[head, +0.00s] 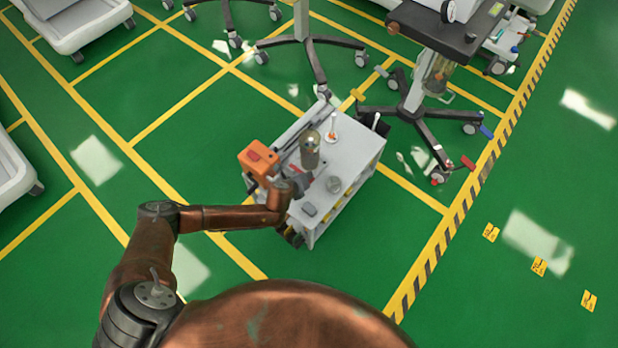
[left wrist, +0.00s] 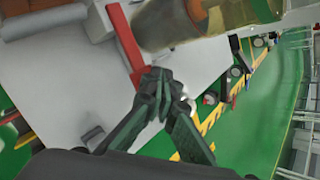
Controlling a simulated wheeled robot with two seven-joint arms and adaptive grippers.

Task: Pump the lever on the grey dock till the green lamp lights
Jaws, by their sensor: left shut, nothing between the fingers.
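A red bar (left wrist: 124,42), which looks like the lever, runs over a pale grey surface in the left wrist view. My left gripper (left wrist: 160,84) is shut and empty, its fingertips at the bar's lower end; I cannot tell whether they touch. In the head view my left gripper (head: 304,183) is low over the top of a grey cart (head: 352,146). A brownish cylinder (head: 310,152) stands just beyond it and fills the top of the left wrist view (left wrist: 172,22). I cannot make out the dock's outline or a green lamp. My right gripper is out of view.
An orange box (head: 258,158) is at the cart's left side. A small white item with an orange tip (head: 332,130), a round grey item (head: 334,184) and a dark block (head: 309,209) are on the top. Wheeled stand legs (head: 410,112) are behind.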

